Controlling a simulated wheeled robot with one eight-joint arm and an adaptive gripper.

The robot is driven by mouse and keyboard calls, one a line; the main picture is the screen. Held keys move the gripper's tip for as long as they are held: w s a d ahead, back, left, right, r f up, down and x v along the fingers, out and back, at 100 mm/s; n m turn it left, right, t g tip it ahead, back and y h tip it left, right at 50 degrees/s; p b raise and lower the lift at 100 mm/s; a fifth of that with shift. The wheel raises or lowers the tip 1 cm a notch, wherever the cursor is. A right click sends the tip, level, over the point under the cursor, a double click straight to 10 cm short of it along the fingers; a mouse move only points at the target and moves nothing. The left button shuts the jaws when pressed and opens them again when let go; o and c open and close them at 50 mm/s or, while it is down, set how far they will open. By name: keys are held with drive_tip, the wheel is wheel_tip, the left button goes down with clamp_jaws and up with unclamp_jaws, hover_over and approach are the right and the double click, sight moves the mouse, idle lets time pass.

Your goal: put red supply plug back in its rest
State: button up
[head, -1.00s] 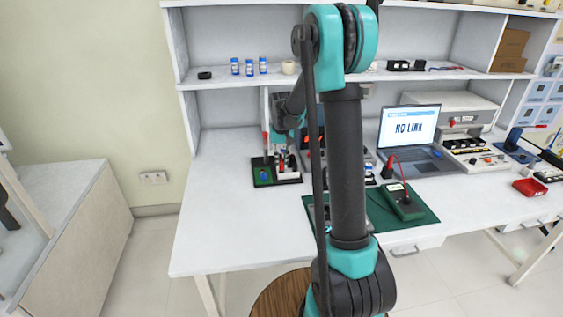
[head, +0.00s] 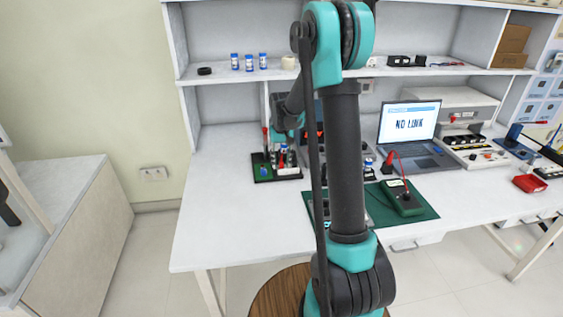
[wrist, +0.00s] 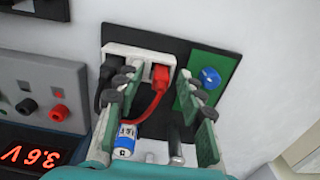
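The red plug (wrist: 160,77) sits in a white block (wrist: 140,55) on a black board (wrist: 185,45) in the wrist view. A red cable (wrist: 150,108) runs down from it. A black plug (wrist: 108,75) is at the left end of the same block. My gripper (wrist: 158,98) is open, its fingers spread to either side of the red plug with a gap on both sides. In the head view the board (head: 262,177) lies on the bench, partly hidden by my arm. I cannot tell how deep the red plug sits.
A green panel with a blue knob (wrist: 209,77) is right of the block. A blue-and-white cylinder (wrist: 125,140) and a metal post (wrist: 175,142) stand close below. A grey unit with terminals (wrist: 42,95) is at left. The bench's left part (head: 215,230) is clear.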

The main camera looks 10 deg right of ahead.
sight(282, 161)
drive_tip(key=shift+r, duration=0.1)
wheel_tip(282, 161, up, 12)
idle(0.6)
drive_tip(key=s+d+f+t, duration=0.1)
drive_tip(key=s+f, duration=0.2)
drive_tip(key=s, duration=0.7)
drive_tip(key=s+d+f+t, duration=0.1)
drive_tip(key=s+f, duration=0.3)
drive_tip(key=s, duration=0.6)
drive_tip(key=s+d+f+t, duration=0.2)
drive_tip(key=s+f, duration=0.2)
drive_tip(key=s, duration=0.6)
drive_tip(key=shift+s+f, duration=0.2)
drive_tip(key=shift+s, duration=0.05)
